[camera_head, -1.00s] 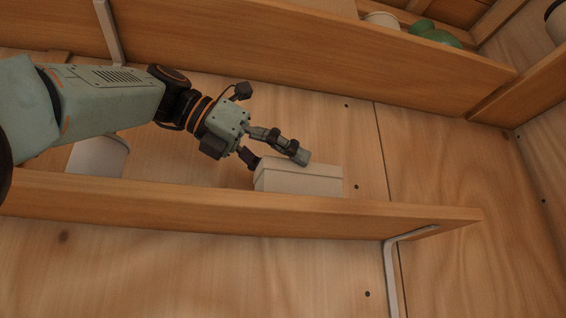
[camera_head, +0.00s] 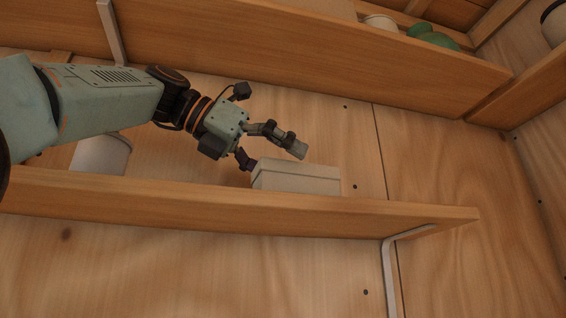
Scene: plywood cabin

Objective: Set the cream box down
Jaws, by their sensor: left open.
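The cream box (camera_head: 297,178) rests on the lower wooden shelf (camera_head: 250,212), right of the middle of its length. The shelf's front edge hides the bottom of the box. My left gripper (camera_head: 271,157) is open just left of and above the box. One finger is above the box's top left part and the other is beside its left end. I see no clear grip on the box. My right gripper is out of view.
A white container (camera_head: 100,155) stands on the same shelf at the left, behind my arm. An upper shelf (camera_head: 330,50) runs above, with a white cup (camera_head: 381,22) and green items (camera_head: 434,38). A metal bracket (camera_head: 390,275) supports the lower shelf near its right end.

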